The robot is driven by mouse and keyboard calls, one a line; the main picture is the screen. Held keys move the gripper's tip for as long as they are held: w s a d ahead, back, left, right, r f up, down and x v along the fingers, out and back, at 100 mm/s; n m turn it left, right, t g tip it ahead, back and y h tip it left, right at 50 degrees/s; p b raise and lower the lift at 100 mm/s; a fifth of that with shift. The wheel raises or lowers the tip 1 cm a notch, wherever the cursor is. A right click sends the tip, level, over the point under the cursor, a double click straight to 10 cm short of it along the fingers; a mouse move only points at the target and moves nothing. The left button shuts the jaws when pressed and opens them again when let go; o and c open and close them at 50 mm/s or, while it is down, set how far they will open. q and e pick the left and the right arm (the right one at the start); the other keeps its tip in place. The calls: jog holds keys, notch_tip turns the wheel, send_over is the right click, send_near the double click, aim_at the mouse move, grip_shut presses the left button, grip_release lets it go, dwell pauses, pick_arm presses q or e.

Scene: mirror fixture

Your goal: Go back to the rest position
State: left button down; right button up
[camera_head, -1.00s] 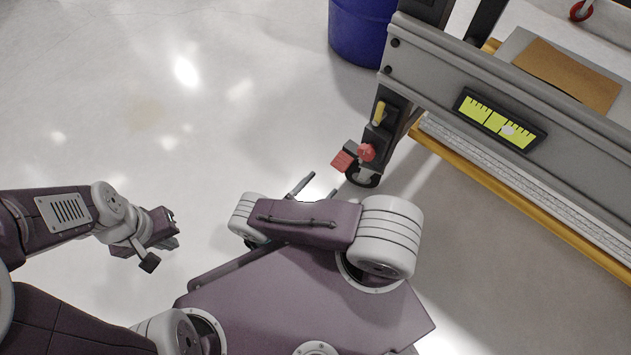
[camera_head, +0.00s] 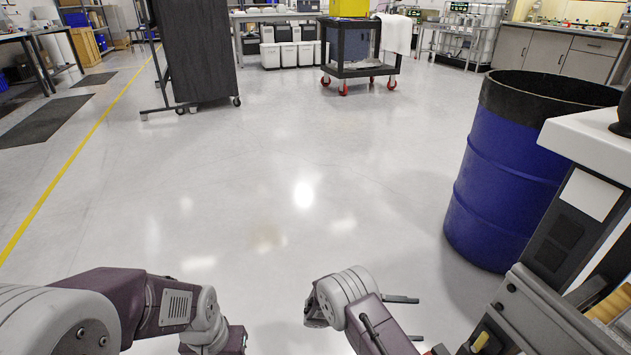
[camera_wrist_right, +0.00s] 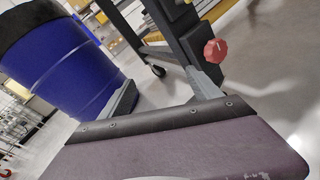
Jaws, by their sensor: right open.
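My right gripper (camera_head: 408,318) is open at the bottom of the head view, right of centre, with its two fingers apart. It shows empty in the right wrist view (camera_wrist_right: 163,90). Its fingers lie left of the grey fixture frame (camera_head: 535,312). My left arm reaches in from the lower left, and its gripper (camera_head: 236,341) is cut off by the bottom edge, so its jaws cannot be made out. A red knob (camera_wrist_right: 216,50) on the fixture shows beyond the right fingers in the wrist view.
A blue barrel (camera_head: 490,185) stands at the right, behind the fixture. The floor (camera_head: 270,170) ahead is clear. A dark panel on wheels (camera_head: 200,50) and a black cart with red casters (camera_head: 358,50) stand farther back. A yellow line (camera_head: 75,160) runs along the left.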

jog(key=s+d+r+m+g+y+p, duration=0.2)
jog(key=s+r+m+y+p, duration=0.2)
jog(key=r, duration=0.6)
jog(key=s+d+r+m+g+y+p, duration=0.2)
jog(key=s+r+m+y+p, duration=0.25)
jog(key=r, duration=0.55)
jog(key=s+a+m+t+y+p, duration=0.2)
jog(key=s+a+m+t+y, duration=0.25)
jog(key=s+a+y, duration=0.45)
pick_arm(q)
notch_tip(320, 180, up, 51)
jog(key=p, duration=3.8)
jog(key=shift+r, duration=0.2)
pick_arm(e)
jog(key=w+a+r, duration=0.1)
jog(key=w+r, duration=0.1)
jog(key=r, duration=1.7)
jog(key=w+a+r+t, duration=0.1)
jog(key=w+r, duration=0.1)
jog(key=r, duration=1.7)
jog(key=shift+w+m, duration=0.3)
jog(key=shift+w, duration=0.05)
